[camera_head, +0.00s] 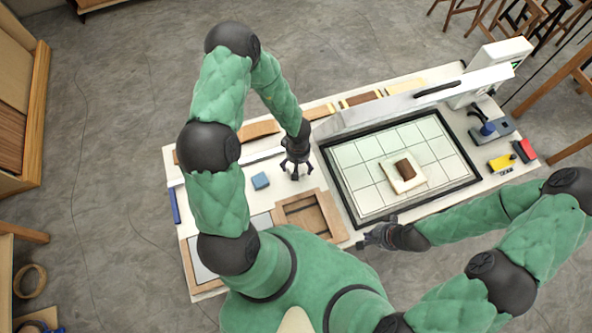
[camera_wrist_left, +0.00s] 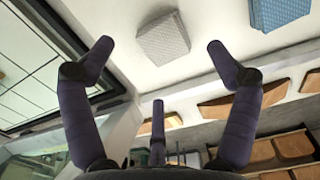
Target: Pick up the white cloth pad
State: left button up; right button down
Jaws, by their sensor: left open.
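The white cloth pad (camera_wrist_left: 163,38) is a pale, textured, roughly square pad lying on the white table, seen in the left wrist view. My left gripper (camera_wrist_left: 161,60) is open and empty, with its fingers spread on either side of the pad's position in that view and not touching it. In the head view my left gripper (camera_head: 296,168) points down over the table and mostly hides the pad. My right gripper (camera_head: 368,238) is at the table's front edge, away from the pad; its fingers look parted and empty.
A blue pad (camera_head: 261,181) lies just left of the left gripper. A wooden tray (camera_head: 309,214) is in front. A black-framed gridded board (camera_head: 362,155) fills the right side, carrying a pale square with a brown piece (camera_head: 405,169). Wooden pieces (camera_head: 262,130) line the back edge.

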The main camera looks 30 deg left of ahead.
pick_arm(q)
notch_tip(320, 180, down, 2)
jog(key=shift+w+a, duration=0.1)
jog(key=f+b, duration=0.1)
jog(key=f, duration=0.2)
jog(key=shift+a+f, duration=0.2)
jog(key=shift+f+b, duration=0.35)
jog(key=shift+f, duration=0.2)
jog(key=c, duration=0.9)
